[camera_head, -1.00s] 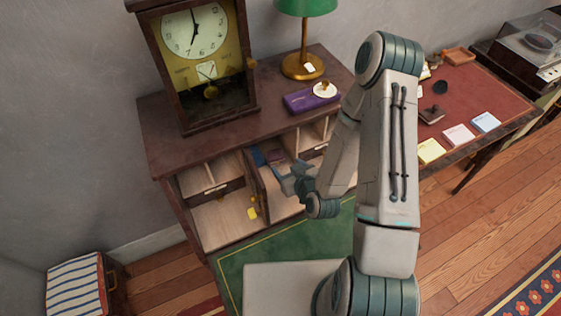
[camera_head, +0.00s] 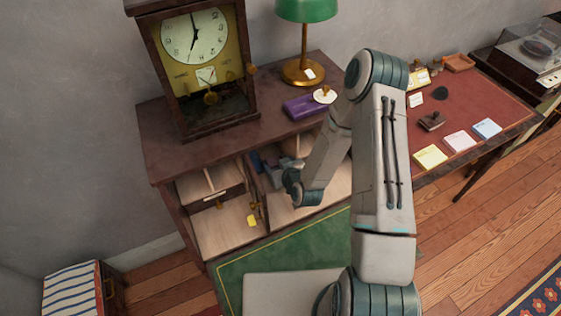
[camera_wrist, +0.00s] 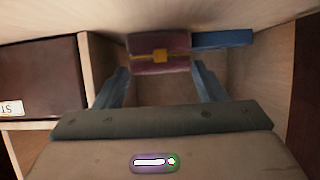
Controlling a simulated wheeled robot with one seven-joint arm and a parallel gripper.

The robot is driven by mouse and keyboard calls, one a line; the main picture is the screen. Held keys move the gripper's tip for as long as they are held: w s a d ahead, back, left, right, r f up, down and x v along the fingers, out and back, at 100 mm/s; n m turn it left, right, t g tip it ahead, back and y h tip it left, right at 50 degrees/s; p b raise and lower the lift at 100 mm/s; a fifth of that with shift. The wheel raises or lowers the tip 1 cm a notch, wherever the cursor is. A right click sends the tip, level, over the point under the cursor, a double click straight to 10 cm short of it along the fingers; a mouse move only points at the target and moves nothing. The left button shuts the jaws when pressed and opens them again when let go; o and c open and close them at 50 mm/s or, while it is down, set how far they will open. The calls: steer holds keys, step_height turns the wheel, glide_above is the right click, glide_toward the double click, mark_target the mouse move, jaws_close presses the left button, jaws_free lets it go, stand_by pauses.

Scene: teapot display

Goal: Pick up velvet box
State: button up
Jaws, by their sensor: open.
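A small dark red box with a gold clasp (camera_wrist: 158,64), which looks like the velvet box, sits inside a wooden compartment in the wrist view. My gripper (camera_wrist: 160,84) is open, with one finger to each side in the picture and the box ahead between the tips. I cannot tell whether the fingers touch it. A blue flat object (camera_wrist: 222,39) lies right beside the box. In the head view my gripper (camera_head: 272,168) reaches into the open cabinet (camera_head: 165,172); the red box is hidden or too small to make out there.
A purple case (camera_head: 300,106) with a small white and gold item lies on the cabinet top, near a clock (camera_head: 195,35) and a green lamp (camera_head: 307,9). Compartment walls stand close around my gripper. A drawer front (camera_wrist: 40,80) is at left in the wrist view.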

steer(key=c, duration=0.7)
steer(key=shift+o, duration=0.2)
steer(key=shift+r, duration=0.1)
